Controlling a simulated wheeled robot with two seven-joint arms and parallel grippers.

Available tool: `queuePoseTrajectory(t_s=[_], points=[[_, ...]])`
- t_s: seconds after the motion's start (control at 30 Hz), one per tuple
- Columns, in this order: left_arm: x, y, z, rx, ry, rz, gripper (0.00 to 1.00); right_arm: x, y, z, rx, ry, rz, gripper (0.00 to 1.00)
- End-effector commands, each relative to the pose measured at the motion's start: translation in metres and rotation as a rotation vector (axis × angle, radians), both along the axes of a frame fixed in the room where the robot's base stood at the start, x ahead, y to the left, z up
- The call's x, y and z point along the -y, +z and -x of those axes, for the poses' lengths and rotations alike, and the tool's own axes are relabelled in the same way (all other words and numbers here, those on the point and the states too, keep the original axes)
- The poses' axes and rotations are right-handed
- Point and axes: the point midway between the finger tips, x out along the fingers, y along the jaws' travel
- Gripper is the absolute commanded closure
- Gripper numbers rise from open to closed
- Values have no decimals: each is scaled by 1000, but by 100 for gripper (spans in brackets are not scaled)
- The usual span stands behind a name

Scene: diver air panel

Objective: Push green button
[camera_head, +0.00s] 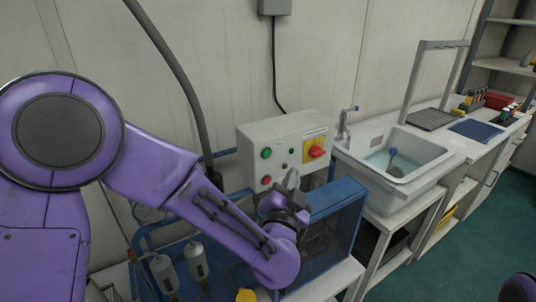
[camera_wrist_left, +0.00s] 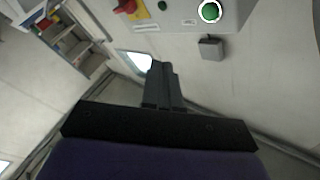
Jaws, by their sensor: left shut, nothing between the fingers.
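The green button (camera_head: 266,153) is at the upper left of the front of a light grey control box (camera_head: 290,128). In the left wrist view the green button (camera_wrist_left: 210,11) shows near the top edge with a pale ring around it. My left gripper (camera_head: 292,180) is in front of the lower part of the box, below and to the right of the green button. In the wrist view its fingers (camera_wrist_left: 160,70) are shut together and empty, apart from the button in the picture. I cannot tell the exact gap to the box. My right gripper is not in view.
A red button (camera_head: 266,180) sits below the green one. A red rotary switch on a yellow plate (camera_head: 316,152) is at the box's right. A blue-framed unit (camera_head: 340,205) stands below. A sink (camera_head: 410,160) is to the right. Bottles (camera_head: 196,258) stand lower left.

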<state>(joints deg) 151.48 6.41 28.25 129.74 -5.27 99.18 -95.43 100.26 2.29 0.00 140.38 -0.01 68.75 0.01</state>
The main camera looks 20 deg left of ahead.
Motion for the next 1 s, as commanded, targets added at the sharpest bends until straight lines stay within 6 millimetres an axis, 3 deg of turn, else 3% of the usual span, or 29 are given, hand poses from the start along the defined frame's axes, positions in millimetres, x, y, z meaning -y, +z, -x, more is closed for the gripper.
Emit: queuePoseTrajectory(t_s=[0.5,1.0], points=[[-54,0,-43,0,-1,1,100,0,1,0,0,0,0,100],[-61,-1,-49,-2,-2,0,100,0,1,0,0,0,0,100]])
